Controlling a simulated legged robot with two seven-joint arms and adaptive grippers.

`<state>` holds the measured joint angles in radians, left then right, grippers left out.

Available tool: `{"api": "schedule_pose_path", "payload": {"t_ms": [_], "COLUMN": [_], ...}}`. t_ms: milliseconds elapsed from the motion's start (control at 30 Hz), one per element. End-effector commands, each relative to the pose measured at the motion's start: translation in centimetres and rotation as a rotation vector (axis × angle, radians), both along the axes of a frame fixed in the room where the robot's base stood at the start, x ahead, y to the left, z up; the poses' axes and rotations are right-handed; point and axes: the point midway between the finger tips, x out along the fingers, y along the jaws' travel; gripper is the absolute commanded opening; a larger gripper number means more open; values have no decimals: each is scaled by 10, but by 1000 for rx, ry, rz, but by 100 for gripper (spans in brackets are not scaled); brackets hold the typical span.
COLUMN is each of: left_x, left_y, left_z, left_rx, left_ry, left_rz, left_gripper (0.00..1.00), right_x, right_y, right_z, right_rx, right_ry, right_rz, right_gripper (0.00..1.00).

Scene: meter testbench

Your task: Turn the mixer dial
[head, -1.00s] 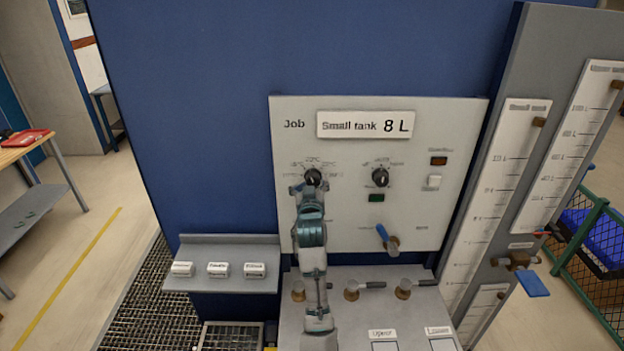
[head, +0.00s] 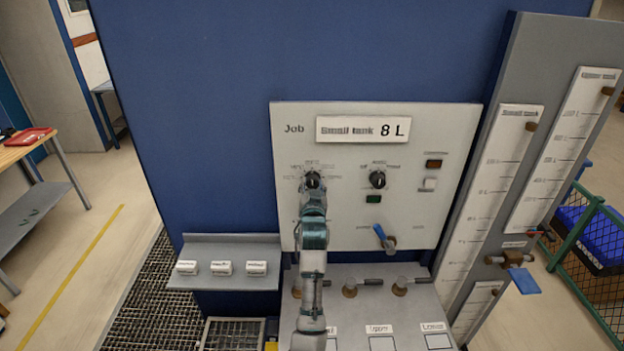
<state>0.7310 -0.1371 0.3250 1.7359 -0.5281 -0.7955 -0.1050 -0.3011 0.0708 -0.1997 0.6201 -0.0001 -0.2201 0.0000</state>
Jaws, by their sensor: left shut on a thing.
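The grey-white panel (head: 345,230) carries two black dials with printed marks around them. The left dial (head: 312,178) has its lower part covered by my left gripper (head: 313,188), which reaches up from below and is shut on it. The right dial (head: 377,180) stands free, with a light pointer mark on its knob. The small lettering is too blurred to tell which dial is named mixer. My right gripper is not in view.
A blue-handled lever (head: 383,236) sticks out at the panel's lower right. Several valve knobs stand on the ledge below. A small shelf (head: 228,243) with white labelled blocks is at left. Tall gauge boards (head: 505,175) stand at right.

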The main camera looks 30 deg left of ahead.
Motion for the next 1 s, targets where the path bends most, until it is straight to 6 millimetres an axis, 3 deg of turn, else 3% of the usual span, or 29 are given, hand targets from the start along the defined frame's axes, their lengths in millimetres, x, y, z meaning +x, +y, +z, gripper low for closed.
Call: {"api": "schedule_pose_path", "payload": {"t_ms": [367,400,467,833,1000], "left_x": [0,0,0,-6,-27], "left_y": [0,0,1,-2,-16], "left_z": [0,0,0,0,-1], "left_rx": [37,37,37,36,35], "left_ry": [19,20,20,17,18], "left_rz": [1,1,1,1,1], "left_gripper": [8,53,68,68,68], "right_x": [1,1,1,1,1], "right_y": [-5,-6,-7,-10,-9], "right_z": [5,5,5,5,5], "right_rx": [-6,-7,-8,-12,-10], "right_ry": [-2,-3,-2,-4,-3], "right_rz": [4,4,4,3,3], "right_gripper": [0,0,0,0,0]}}
